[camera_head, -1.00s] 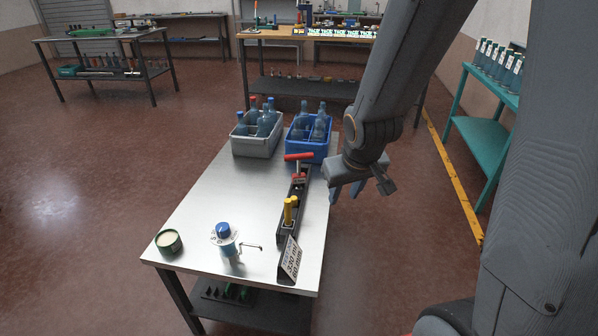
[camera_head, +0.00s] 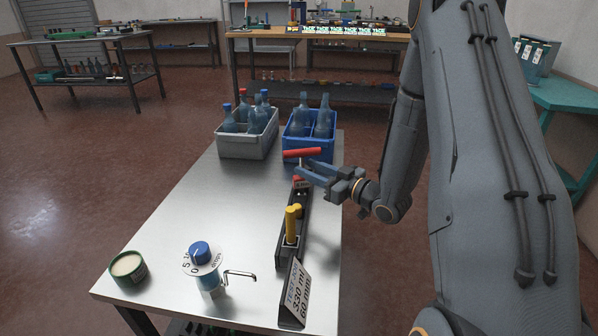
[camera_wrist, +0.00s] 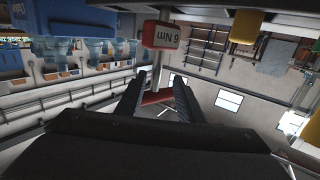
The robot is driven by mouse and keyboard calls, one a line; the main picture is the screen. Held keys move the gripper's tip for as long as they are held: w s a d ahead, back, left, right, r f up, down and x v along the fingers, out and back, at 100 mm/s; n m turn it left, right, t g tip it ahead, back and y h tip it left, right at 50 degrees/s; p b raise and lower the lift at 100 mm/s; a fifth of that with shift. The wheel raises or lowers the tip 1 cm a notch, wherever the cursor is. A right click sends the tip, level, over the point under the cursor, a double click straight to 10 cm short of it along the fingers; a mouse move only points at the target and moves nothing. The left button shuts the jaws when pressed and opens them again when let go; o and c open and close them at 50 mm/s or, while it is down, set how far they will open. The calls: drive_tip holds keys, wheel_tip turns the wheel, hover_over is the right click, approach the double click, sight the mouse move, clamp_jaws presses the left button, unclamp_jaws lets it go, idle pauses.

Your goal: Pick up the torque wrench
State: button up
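A red-handled T-shaped tool (camera_head: 302,152), which looks like the torque wrench, stands upright in a long black rack (camera_head: 305,222) on the metal table. Its red handle also shows in the wrist view (camera_wrist: 155,97), beyond and between my fingers, with a thin shaft running to a red block marked "6 Nm" (camera_wrist: 165,36). My gripper (camera_head: 306,171) reaches in from the right, just below the red handle. In the wrist view its two dark fingers (camera_wrist: 157,88) are apart on either side of the shaft. I cannot tell whether they touch it.
A yellow-handled tool (camera_head: 292,222) stands nearer in the same rack, with a printed sign (camera_head: 294,295) in front. A grey crate (camera_head: 247,148) and blue crate (camera_head: 309,150) of bottles stand behind. A blue-capped dispenser (camera_head: 205,268) and round tin (camera_head: 128,267) stand front left. The table's middle is clear.

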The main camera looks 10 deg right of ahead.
drive_tip(key=x, duration=0.7)
drive_tip(key=shift+w+r, duration=0.2)
drive_tip(key=shift+w, duration=0.3)
clamp_jaws()
